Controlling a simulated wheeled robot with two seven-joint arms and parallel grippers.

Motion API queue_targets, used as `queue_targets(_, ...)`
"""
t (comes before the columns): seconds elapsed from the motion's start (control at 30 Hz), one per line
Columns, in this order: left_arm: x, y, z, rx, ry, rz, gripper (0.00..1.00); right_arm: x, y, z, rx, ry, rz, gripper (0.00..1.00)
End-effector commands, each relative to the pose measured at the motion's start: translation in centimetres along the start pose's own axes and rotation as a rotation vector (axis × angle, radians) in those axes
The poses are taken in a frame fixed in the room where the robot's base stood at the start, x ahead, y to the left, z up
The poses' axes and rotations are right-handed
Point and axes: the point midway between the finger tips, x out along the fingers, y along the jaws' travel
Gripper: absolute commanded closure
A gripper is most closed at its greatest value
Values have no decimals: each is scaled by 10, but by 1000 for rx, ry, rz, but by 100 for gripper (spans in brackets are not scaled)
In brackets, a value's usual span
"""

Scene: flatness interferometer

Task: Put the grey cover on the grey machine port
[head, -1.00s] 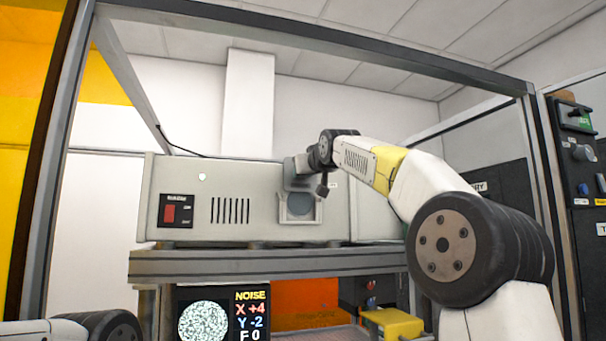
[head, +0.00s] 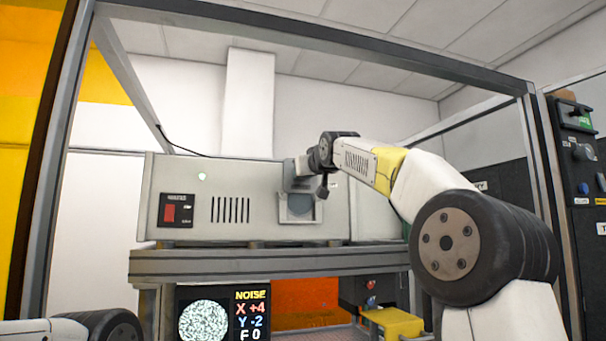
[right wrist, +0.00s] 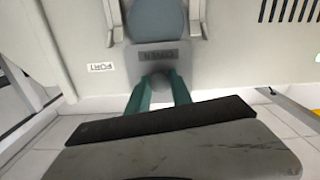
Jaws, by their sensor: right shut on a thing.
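The grey machine (head: 260,225) stands on a shelf. Its port (head: 300,208) has a grey frame around a round blue-grey face; the face also shows at the top of the right wrist view (right wrist: 157,18), between two side rails. My right gripper (right wrist: 158,82) has its green fingers shut on the knob of the grey cover (right wrist: 150,56), a plate with a small label, upside down in this view. The cover lies at the upper edge of the port and the round face is still exposed below it. In the head view my right gripper (head: 313,162) partly hides this spot. My left gripper is out of view.
A metal frame surrounds the machine. Below the shelf (head: 230,262) are a screen (head: 222,315) reading NOISE and a yellow block (head: 393,322). A control panel (head: 578,150) stands at right. A PORT label (right wrist: 102,67) is beside the port.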

Motion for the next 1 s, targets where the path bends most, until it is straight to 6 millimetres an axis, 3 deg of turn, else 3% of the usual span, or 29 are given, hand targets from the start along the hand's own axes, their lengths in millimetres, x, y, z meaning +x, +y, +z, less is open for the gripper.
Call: queue_targets(1.0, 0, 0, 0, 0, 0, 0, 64, 0, -2, 13, 0, 1, 1, 100)
